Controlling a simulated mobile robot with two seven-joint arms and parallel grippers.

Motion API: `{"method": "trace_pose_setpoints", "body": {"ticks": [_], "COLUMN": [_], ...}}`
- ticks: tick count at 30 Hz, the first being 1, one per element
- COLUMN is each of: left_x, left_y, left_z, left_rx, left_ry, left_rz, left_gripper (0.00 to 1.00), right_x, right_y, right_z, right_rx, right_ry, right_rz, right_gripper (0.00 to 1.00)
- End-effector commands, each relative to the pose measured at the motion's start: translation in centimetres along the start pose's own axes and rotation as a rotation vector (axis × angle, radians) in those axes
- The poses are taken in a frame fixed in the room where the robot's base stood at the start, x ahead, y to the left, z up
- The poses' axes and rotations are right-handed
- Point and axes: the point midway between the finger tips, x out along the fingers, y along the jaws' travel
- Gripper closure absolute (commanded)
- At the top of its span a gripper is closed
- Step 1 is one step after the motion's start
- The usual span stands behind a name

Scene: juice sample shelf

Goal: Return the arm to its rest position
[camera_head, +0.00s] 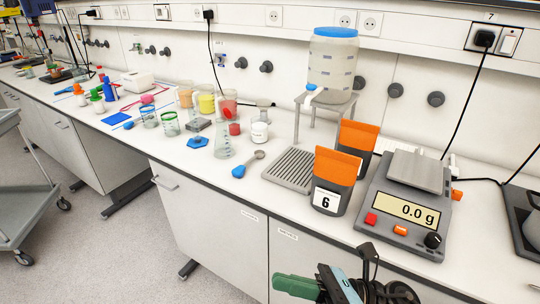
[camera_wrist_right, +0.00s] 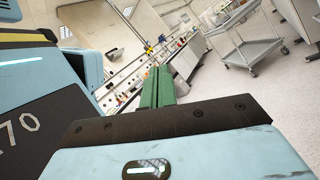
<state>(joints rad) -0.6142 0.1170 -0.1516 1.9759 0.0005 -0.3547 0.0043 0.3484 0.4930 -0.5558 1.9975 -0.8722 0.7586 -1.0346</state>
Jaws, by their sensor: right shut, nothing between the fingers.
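My right gripper (camera_head: 277,283) is low in the head view, in front of the bench and below its front edge. Its green fingers point left, apart from everything on the bench. In the right wrist view the two green fingers (camera_wrist_right: 157,80) lie together, shut, with nothing between them. Beyond them are the floor, a trolley and the bench, seen tilted. My left gripper does not show in either view.
The white bench (camera_head: 205,180) runs along the wall. Near its front edge stand a scale (camera_head: 412,208) reading 0.0 g and an orange-topped container labelled 6 (camera_head: 333,182). A grey trolley (camera_head: 12,195) stands at the left. The floor (camera_head: 120,255) between is clear.

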Motion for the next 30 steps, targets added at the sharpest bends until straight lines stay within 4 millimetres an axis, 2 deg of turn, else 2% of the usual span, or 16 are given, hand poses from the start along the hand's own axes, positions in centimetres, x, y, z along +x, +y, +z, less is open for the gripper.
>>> {"method": "trace_pose_setpoints", "body": {"ticks": [1, 5, 8, 11, 14, 18, 21, 24, 27, 30], "left_x": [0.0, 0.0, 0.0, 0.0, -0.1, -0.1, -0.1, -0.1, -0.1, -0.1], "left_y": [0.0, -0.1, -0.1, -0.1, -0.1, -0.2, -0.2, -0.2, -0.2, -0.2], "left_z": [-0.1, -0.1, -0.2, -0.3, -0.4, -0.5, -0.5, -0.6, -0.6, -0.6], "left_rx": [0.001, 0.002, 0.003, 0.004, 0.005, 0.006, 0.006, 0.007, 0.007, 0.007], "left_ry": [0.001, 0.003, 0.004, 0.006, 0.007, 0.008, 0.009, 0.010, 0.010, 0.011], "left_rz": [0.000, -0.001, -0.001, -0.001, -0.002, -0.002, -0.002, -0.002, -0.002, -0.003], "left_gripper": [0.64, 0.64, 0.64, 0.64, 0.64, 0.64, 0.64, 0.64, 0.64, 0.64], "right_x": [-0.6, -3.6, -7.0, -11.1, -15.5, -21.0, -24.0, -26.0, -27.2, -27.8], "right_y": [-0.8, -3.7, -6.0, -7.8, -8.5, -7.5, -5.7, -3.7, -2.1, -1.2], "right_z": [-0.1, -0.7, -2.7, -6.0, -10.7, -17.9, -22.6, -26.3, -28.7, -29.9], "right_rx": [0.149, 0.544, 0.851, 1.153, 1.440, 1.770, 1.946, 2.068, 2.138, 2.173], "right_ry": [-0.104, -0.380, -0.602, -0.838, -1.090, -1.433, -1.659, -1.845, -1.973, -2.041], "right_rz": [-0.060, -0.211, -0.320, -0.422, -0.516, -0.624, -0.679, -0.717, -0.741, -0.751], "right_gripper": [1.00, 1.00, 1.00, 1.00, 1.00, 1.00, 1.00, 1.00, 1.00, 1.00]}}
